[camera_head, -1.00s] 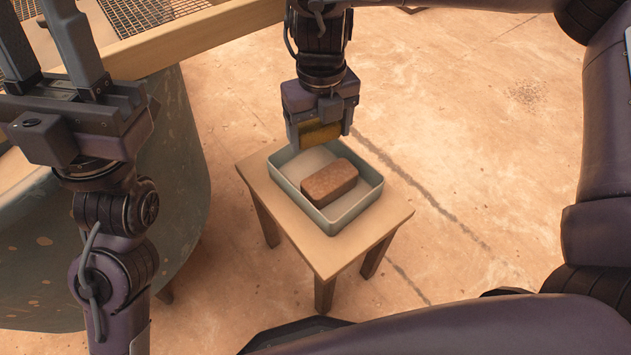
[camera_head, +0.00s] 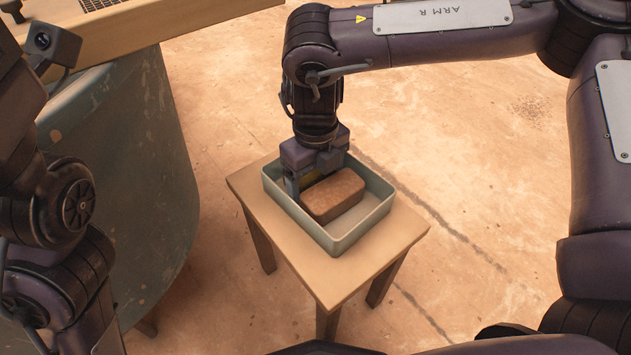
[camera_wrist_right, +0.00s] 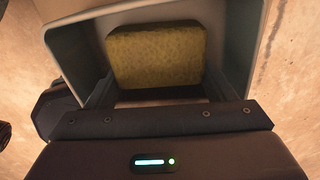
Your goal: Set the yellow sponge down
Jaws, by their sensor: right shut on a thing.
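The yellow sponge (camera_wrist_right: 155,55) shows broadly in the right wrist view, inside the grey-green tray (camera_wrist_right: 68,50). I cannot tell whether the sponge touches the tray floor.
The tray stands on a small wooden stool (camera_head: 330,279). A large worn green vat (camera_head: 130,170) with a wooden beam (camera_head: 150,28) stands at the left. Open ground lies to the right.

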